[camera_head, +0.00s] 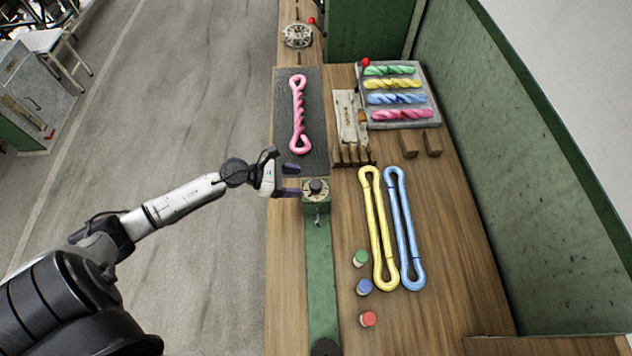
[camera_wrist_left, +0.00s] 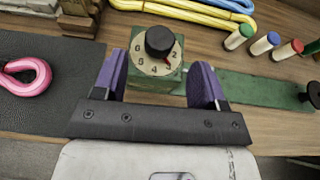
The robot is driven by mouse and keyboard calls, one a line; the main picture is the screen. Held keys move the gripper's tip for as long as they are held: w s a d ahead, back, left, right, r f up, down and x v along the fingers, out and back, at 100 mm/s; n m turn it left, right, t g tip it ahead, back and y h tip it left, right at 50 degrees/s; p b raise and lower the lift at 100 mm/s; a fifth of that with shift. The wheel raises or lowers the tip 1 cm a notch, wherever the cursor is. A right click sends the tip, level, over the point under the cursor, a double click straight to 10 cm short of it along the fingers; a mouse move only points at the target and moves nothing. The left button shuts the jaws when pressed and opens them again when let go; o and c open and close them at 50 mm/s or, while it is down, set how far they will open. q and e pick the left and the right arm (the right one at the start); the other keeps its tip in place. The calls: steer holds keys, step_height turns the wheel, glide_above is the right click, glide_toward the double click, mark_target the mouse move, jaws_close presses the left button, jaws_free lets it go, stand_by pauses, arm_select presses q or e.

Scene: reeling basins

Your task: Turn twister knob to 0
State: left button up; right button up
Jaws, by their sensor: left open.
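The twister knob (camera_head: 316,187) is a black round knob on a pale numbered dial, on a green box at the end of a green rail. In the left wrist view the knob (camera_wrist_left: 160,41) shows a small red mark at its near side, close to the 3. Digits from 2 to 6 are readable; 0 is not visible. My left gripper (camera_head: 293,181) is open just left of the dial, and its purple fingers (camera_wrist_left: 160,62) stand to either side of the dial box, apart from the knob. My right gripper is out of view.
A pink twisted skein (camera_head: 298,115) lies on a dark mat (camera_head: 283,95) beyond the dial. Yellow (camera_head: 377,228) and blue (camera_head: 404,228) skeins lie to the right. Several coloured twists sit on a grey tray (camera_head: 435,110). Small capped jars (camera_head: 360,258) stand near the rail.

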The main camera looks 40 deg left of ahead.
mark_target(314, 184)
arm_select(q)
steer(key=x, duration=0.5)
steer(key=shift+w+d, duration=0.1)
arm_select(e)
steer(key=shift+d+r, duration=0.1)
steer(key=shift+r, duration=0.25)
arm_select(q)
steer(key=shift+p+x, duration=0.3)
steer(key=shift+x, duration=0.55)
